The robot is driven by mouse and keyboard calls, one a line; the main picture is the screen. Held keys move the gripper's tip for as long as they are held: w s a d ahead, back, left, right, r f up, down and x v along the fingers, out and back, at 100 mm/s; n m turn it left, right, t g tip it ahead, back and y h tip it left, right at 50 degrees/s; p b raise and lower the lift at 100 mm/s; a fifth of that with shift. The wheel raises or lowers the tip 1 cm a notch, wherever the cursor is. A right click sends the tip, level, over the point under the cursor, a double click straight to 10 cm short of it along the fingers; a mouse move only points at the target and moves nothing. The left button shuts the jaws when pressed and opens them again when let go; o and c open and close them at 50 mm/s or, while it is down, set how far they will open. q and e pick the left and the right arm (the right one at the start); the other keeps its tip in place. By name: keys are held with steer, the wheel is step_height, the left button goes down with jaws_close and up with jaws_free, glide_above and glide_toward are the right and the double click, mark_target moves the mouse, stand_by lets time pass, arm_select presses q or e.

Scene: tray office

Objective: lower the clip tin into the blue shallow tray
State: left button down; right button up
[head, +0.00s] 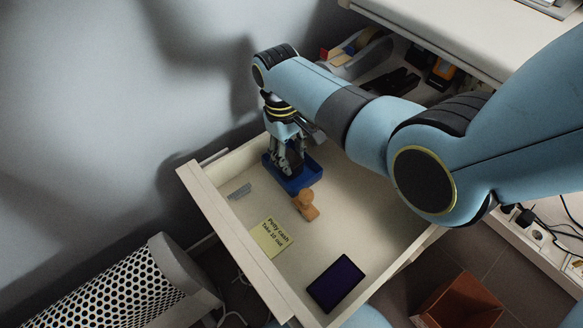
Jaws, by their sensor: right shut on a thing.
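The blue shallow tray (302,183) lies in the open drawer, near its back left corner. My right gripper (289,170) comes down from above, with its fingers pointing down over the tray. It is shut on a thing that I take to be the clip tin. The tin itself is hidden by the fingers and wrist, so I cannot tell whether it touches the tray floor. The far part of the tray is also covered by the gripper. My left gripper is not in view.
The drawer (222,217) also holds a wooden stamp (306,206) close to the tray, a yellow note (270,238), a small grey piece (240,191) and a dark purple pad (336,283). A perforated bin (120,290) and a brown box (462,303) stand outside it.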

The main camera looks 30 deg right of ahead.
steer(key=o, duration=1.2)
steer(key=shift+o, duration=0.2)
